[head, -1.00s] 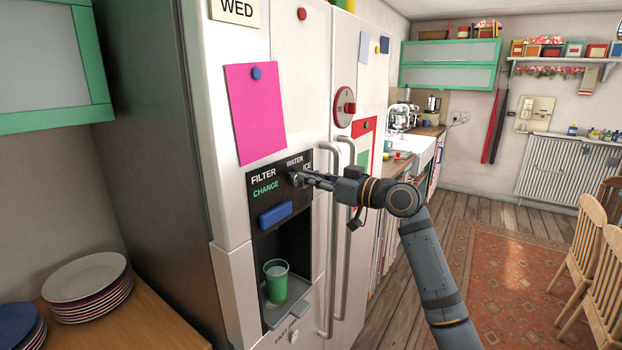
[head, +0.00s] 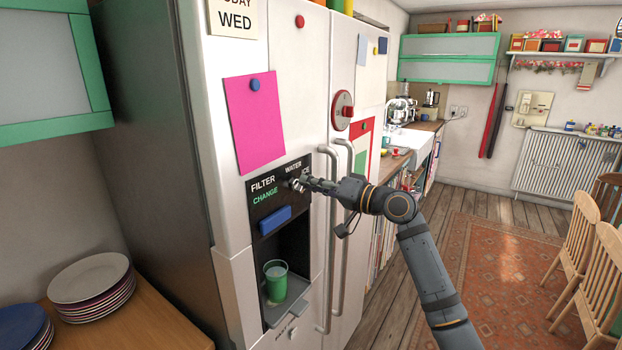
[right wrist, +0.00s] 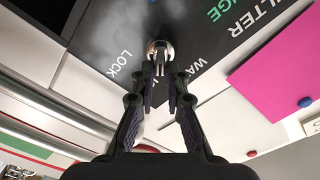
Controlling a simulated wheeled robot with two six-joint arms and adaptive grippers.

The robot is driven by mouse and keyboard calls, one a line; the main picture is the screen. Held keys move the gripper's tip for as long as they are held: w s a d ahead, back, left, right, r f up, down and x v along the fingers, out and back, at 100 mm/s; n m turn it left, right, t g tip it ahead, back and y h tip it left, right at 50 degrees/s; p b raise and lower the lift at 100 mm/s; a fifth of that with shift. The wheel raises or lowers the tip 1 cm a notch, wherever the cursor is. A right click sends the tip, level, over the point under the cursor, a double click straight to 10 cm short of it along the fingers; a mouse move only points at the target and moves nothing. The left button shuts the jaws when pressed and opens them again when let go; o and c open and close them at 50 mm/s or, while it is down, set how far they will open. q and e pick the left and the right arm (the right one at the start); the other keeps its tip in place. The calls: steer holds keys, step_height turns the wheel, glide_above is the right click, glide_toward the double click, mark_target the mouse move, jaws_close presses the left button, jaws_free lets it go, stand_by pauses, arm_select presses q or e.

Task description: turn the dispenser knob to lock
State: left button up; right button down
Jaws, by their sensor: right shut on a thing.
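The dispenser knob (head: 297,184) is a small silvery knob on the black panel of the fridge door, below the WATER label. In the right wrist view the knob (right wrist: 159,47) sits between my fingertips, with LOCK lettering to its lower left and WATER lettering, partly hidden, to its lower right. My right gripper (head: 304,185) reaches it from the right and is shut on it; its two fingers (right wrist: 160,78) show in the right wrist view. Which mark the knob points at I cannot tell. My left gripper is out of view.
Below the knob are a blue paddle (head: 275,219) and a green cup (head: 276,280) in the dispenser recess. Two vertical door handles (head: 335,240) stand close to my right gripper. A plate stack (head: 95,285) lies on the left counter.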

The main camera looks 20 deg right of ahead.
steer(key=m+p, duration=0.2)
steer(key=m, duration=0.1)
steer(key=shift+w+d+m, duration=0.1)
steer(key=shift+m, duration=0.3)
steer(key=shift+f+m+p, duration=0.25)
steer(key=shift+m+p, duration=1.15)
steer(key=shift+m, duration=0.35)
steer(key=shift+f+m+p, duration=0.3)
steer(key=shift+m+p, duration=1.15)
steer(key=shift+m, duration=0.35)
steer(key=shift+f+m+p, duration=0.25)
steer(key=shift+m+p, duration=1.15)
steer(key=shift+m, duration=0.35)
steer(key=shift+f, duration=0.1)
steer(key=c, duration=1.4)
jaws_free()
steer(key=shift+o, duration=0.2)
